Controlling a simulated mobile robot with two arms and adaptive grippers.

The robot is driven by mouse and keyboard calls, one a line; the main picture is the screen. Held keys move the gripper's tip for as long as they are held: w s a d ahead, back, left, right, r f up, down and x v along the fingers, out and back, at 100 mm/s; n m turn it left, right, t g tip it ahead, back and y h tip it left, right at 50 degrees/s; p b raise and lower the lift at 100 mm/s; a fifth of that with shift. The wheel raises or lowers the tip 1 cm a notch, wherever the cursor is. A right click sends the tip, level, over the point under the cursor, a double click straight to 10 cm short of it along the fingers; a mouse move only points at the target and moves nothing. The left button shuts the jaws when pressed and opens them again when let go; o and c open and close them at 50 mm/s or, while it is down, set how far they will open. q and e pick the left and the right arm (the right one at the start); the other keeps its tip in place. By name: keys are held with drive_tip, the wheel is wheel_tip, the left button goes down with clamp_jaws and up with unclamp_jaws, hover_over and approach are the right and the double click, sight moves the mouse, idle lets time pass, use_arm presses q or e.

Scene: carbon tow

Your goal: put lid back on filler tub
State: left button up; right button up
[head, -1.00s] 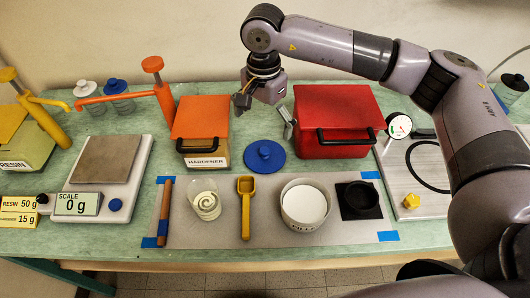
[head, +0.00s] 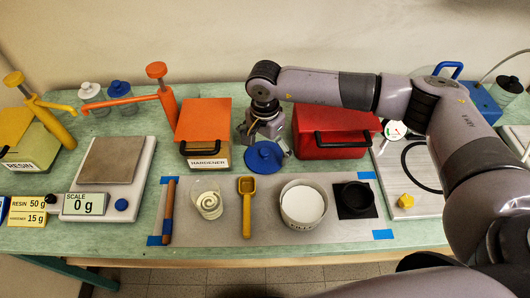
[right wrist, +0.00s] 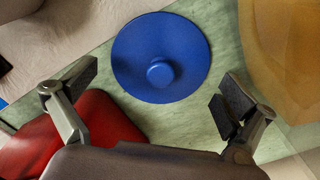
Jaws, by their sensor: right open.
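The blue lid (head: 264,157) lies flat on the green bench between the hardener box and the red case, with its round knob up. It also shows in the right wrist view (right wrist: 185,50). The filler tub (head: 303,205) is a pale round tub with white powder, standing open on the grey mat. My right gripper (head: 262,138) is just behind and above the lid, open and empty. In the right wrist view its two fingers (right wrist: 155,95) are spread wide, with the lid beyond them. My left gripper is not in view.
The hardener box (head: 203,133) with an orange pump stands left of the lid, the red case (head: 330,132) right. On the mat (head: 270,232) are a cup of pale paste (head: 207,205), a yellow scoop (head: 246,205) and a black dish (head: 357,197). A scale (head: 108,180) stands left.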

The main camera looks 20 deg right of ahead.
drive_tip(key=shift+f, duration=0.75)
drive_tip(key=c, duration=1)
drive_tip(key=shift+s, duration=0.1)
drive_tip(key=shift+c, duration=1.1)
